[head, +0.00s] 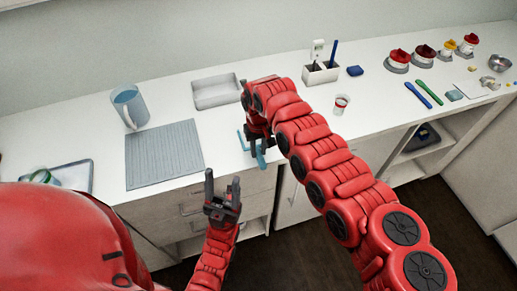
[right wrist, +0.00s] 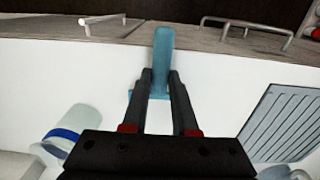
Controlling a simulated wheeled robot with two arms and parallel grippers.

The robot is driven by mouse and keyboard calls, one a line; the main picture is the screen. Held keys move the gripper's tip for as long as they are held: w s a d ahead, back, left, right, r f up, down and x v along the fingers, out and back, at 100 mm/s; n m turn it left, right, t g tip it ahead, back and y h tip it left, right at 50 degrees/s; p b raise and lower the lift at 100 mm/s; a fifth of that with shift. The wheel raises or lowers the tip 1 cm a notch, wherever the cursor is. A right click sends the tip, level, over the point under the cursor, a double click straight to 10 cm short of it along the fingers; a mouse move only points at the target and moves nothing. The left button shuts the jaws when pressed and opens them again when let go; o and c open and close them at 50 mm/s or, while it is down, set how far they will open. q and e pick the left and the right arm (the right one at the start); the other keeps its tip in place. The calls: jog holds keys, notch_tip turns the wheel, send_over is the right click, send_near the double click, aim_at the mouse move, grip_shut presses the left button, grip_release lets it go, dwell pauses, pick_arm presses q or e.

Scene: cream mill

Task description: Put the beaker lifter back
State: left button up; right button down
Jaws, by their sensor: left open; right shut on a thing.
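The teal beaker lifter (head: 260,154) is at the front edge of the white counter in the head view, partly hidden by my right gripper. My right gripper (head: 259,136) is shut on it. In the right wrist view the lifter (right wrist: 162,58) stands up between the two dark fingers, with a wider teal part low behind them. I cannot tell whether it touches the counter. My left gripper (head: 222,190) is open and empty, in front of the drawers, left of and below the lifter.
A grey ribbed mat (head: 163,155), a clear jug (head: 129,106) and a pale tray (head: 215,91) are to the left on the counter. Drawers lie below the counter edge.

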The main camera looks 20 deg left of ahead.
jog(key=shift+f, duration=0.3)
jog(key=c, duration=0.6)
grip_release()
